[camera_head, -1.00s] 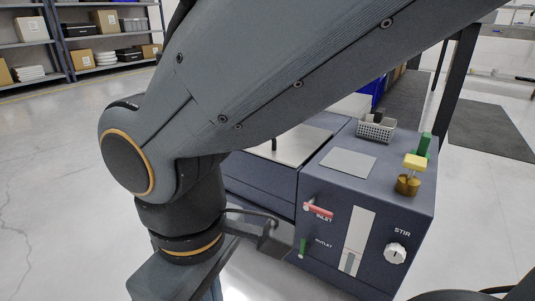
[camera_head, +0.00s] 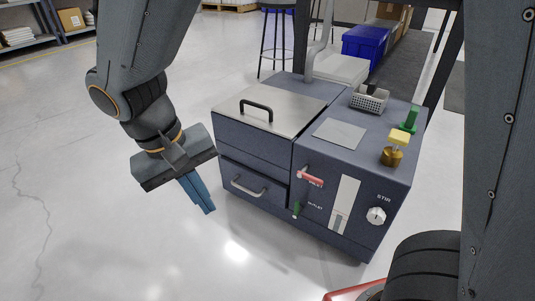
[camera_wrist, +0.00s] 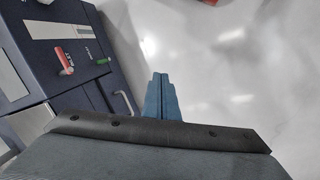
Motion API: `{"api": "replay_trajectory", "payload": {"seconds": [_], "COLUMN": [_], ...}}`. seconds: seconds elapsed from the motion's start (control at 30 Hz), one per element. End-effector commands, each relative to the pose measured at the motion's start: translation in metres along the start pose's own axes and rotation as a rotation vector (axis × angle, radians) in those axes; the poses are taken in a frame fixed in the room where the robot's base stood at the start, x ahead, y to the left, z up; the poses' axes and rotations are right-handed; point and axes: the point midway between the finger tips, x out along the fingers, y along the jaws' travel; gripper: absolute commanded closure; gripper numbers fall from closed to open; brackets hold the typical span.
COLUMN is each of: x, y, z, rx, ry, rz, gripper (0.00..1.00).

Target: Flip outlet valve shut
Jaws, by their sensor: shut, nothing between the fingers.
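The outlet valve has a small green handle (camera_head: 296,210) on the front of the dark blue machine (camera_head: 345,225), beside the OUTLET label. The handle hangs roughly vertical in the head view. It also shows as a green lever (camera_wrist: 101,61) in the wrist view. The inlet valve's red handle (camera_head: 311,177) is above it and points right, roughly horizontal. My gripper (camera_head: 208,208) has blue fingers that are shut and empty. It is left of the machine, apart from it, pointing down over the floor. In the wrist view the closed fingers (camera_wrist: 160,92) point at bare floor.
A drawer handle (camera_head: 248,188) sticks out from the machine's left section, near my gripper. The STIR knob (camera_head: 376,215) is at right. Floor in front is clear.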

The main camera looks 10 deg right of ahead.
Motion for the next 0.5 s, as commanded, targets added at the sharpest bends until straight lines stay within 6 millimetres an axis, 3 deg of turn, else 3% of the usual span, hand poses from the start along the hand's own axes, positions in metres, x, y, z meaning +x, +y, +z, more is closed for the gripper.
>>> {"api": "replay_trajectory", "payload": {"seconds": [0.23, 0.5], "x": [0.012, 0.042], "y": [0.021, 0.05], "z": [-0.048, -0.092], "rx": [0.263, 0.541], "ry": [-0.028, -0.035], "rz": [0.097, 0.202], "gripper": [1.0, 1.0]}}
